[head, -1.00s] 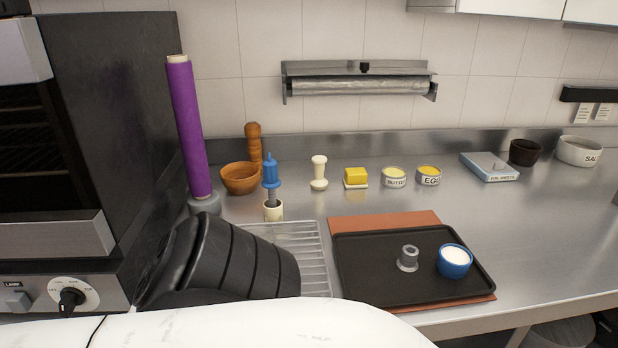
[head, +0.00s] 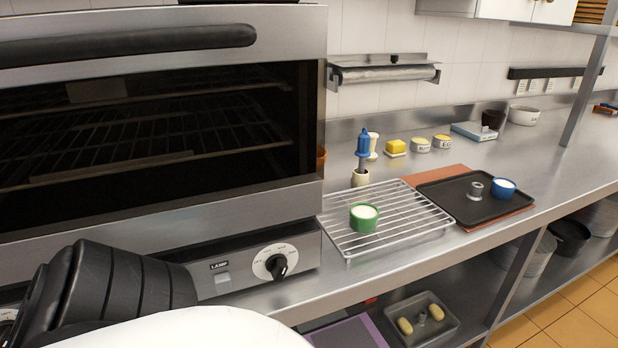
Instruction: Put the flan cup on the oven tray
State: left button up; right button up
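A green cup (head: 364,217) with a pale filling stands upright on the wire rack (head: 425,232). A blue cup (head: 503,188) with white filling stands upright at the right side of the dark tray (head: 452,205). A small grey metal piece (head: 476,190) sits near the middle of that tray. Both cups look like flan cups. Neither of my grippers is in view, and no gripper touches either cup. A black ribbed part of my own arm fills the lower left.
An oven (head: 150,130) with a dark glass door stands at the left. Behind the rack are a blue-handled tool (head: 363,143), a butter block (head: 395,147) and small bowls (head: 420,145). A grey tray (head: 425,335) with yellow pieces lies on the lower shelf.

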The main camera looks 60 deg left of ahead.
aim_at(453, 202)
jog(key=k, duration=0.1)
jog(key=u, duration=1.4)
